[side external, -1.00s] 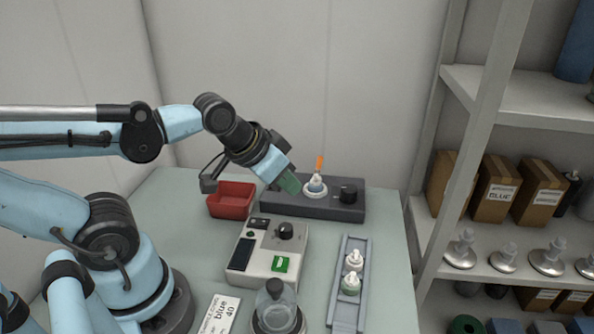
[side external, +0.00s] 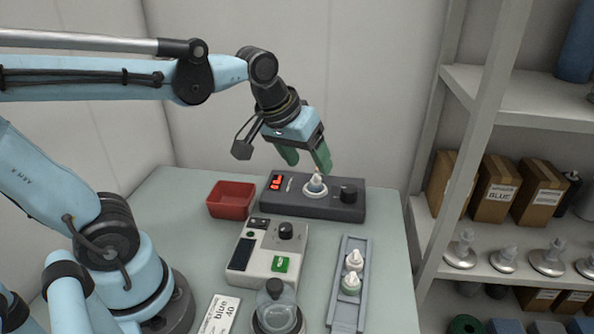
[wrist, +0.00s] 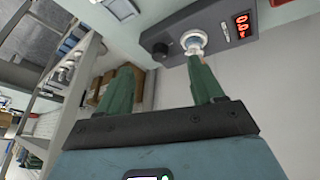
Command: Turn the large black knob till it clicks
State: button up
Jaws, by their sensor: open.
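A dark grey box (side external: 330,208) at the back of the table carries a black knob (side external: 349,190) at its right end. The knob also shows in the wrist view (wrist: 160,51). Another black knob (side external: 286,231) sits on the pale control box in front; I cannot tell for certain which is the larger. My gripper (side external: 306,160) has green fingers, apart and empty, above the dark box. It is over the white ring holding a small bottle (side external: 316,184), left of the dark box's knob and not touching that knob. In the wrist view one finger overlaps the bottle.
A red display (side external: 276,183) is lit on the dark box. A red bin (side external: 231,199) stands to its left. A grey rail (side external: 347,297) with small bottles, a clear domed jar (side external: 277,306) and a "blue 40" card (side external: 219,314) lie in front. Shelves stand right.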

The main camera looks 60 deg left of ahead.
jog(key=w+r+n+g, duration=0.2)
jog(key=w+n+g, duration=0.1)
jog(key=w+n, duration=0.35)
jog(key=n+g, duration=0.2)
jog(key=n, duration=0.3)
send_over(349, 187)
notch_tip(349, 187, down, 3)
notch_tip(349, 187, down, 11)
jog(key=shift+d+f, duration=0.1)
jog(key=shift+f, duration=0.05)
jog(key=shift+c, duration=0.3)
jog(key=c, duration=1)
